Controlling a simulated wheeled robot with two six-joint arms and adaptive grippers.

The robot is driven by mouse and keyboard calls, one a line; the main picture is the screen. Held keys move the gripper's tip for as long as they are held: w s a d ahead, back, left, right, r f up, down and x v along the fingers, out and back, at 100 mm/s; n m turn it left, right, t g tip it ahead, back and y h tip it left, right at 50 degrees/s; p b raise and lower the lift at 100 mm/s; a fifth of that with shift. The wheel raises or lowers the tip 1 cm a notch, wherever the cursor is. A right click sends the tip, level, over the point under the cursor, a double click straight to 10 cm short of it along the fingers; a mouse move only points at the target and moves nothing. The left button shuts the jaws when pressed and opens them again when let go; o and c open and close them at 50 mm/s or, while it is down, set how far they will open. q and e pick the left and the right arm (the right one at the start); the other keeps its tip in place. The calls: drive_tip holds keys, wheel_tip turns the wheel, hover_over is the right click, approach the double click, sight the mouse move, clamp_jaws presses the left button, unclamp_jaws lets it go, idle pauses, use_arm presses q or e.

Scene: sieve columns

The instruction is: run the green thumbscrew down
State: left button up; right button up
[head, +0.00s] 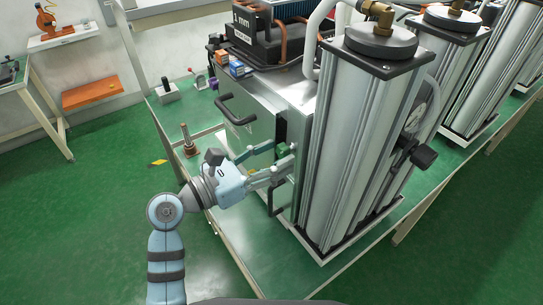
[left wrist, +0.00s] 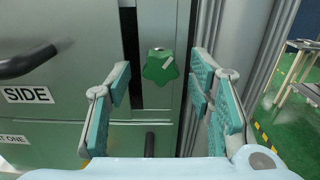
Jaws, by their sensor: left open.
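The green thumbscrew (left wrist: 160,68) is a lobed knob with a pale mark. In the head view the thumbscrew (head: 281,149) shows small, partly hidden by my fingers. My left gripper (head: 270,162) is open, with its teal-padded fingers pointing at the cabinet. In the left wrist view the left gripper (left wrist: 162,90) has one finger on each side of the thumbscrew, with gaps between. Whether the fingertips reach its depth I cannot tell. My right gripper is not in view.
A tall silver column (head: 358,140) stands just right of the gripper. The grey cabinet (head: 243,135) has a black handle (head: 236,110) on its front. A brown post (head: 187,138) stands on the green table (head: 240,240) at left. Free room lies in front of the cabinet.

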use_arm(q)
clamp_jaws()
drive_tip(key=shift+m, duration=0.3)
